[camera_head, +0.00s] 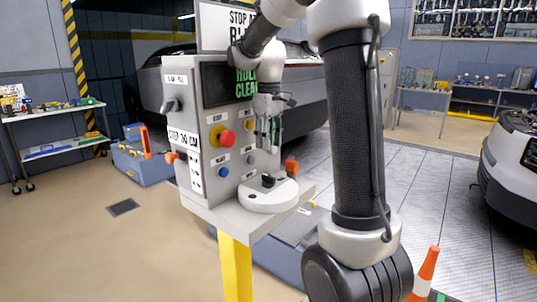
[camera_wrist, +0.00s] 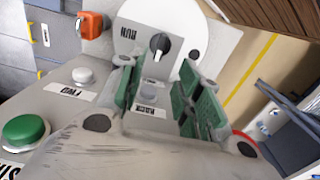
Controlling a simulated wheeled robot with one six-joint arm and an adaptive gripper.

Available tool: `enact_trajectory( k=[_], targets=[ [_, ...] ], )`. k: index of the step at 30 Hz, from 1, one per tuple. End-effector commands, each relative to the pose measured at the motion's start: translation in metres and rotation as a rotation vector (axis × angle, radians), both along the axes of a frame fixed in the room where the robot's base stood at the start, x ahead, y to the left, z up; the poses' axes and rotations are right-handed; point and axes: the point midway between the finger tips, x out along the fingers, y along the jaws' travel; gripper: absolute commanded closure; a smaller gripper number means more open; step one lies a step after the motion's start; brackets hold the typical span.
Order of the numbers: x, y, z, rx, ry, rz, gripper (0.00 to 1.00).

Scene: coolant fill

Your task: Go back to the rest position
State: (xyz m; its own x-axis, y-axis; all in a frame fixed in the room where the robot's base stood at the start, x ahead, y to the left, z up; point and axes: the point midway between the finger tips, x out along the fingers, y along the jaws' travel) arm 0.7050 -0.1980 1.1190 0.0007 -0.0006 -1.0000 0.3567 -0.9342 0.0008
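My gripper (camera_head: 268,142) hangs in front of the grey control box (camera_head: 200,165), just above its lower shelf, in the head view. In the wrist view my gripper (camera_wrist: 165,98) has its two green-padded fingers apart, with nothing held between them. A white round plate with a black knob (camera_head: 268,181) lies below my gripper on the shelf. The black knob also shows beyond the fingertips in the wrist view (camera_wrist: 159,45). A small grey button (camera_wrist: 149,90) shows between the fingers.
The box carries a red button (camera_head: 227,138), a blue button (camera_head: 224,172) and a screen reading "HOLD CLEAR" (camera_head: 245,84). Orange parts (camera_head: 291,167) stick out at its sides. A traffic cone (camera_head: 425,270) stands at right. The floor at left is mostly clear.

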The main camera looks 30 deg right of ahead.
Motion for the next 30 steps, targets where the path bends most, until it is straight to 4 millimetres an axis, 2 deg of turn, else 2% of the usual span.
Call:
enact_trajectory(
  k=[4,18,23,25,30],
  targets=[
    [0.0,0.0,0.007,0.0,-0.001,0.0,0.65],
    [0.0,0.0,0.006,0.0,0.0,-0.002,0.65],
    [0.001,0.0,0.002,0.0,-0.011,-0.088,0.65],
    [-0.015,0.002,-0.017,0.001,0.014,-0.162,0.65],
    [-0.078,0.014,-0.018,0.003,-0.026,-0.303,0.65]
  ],
)
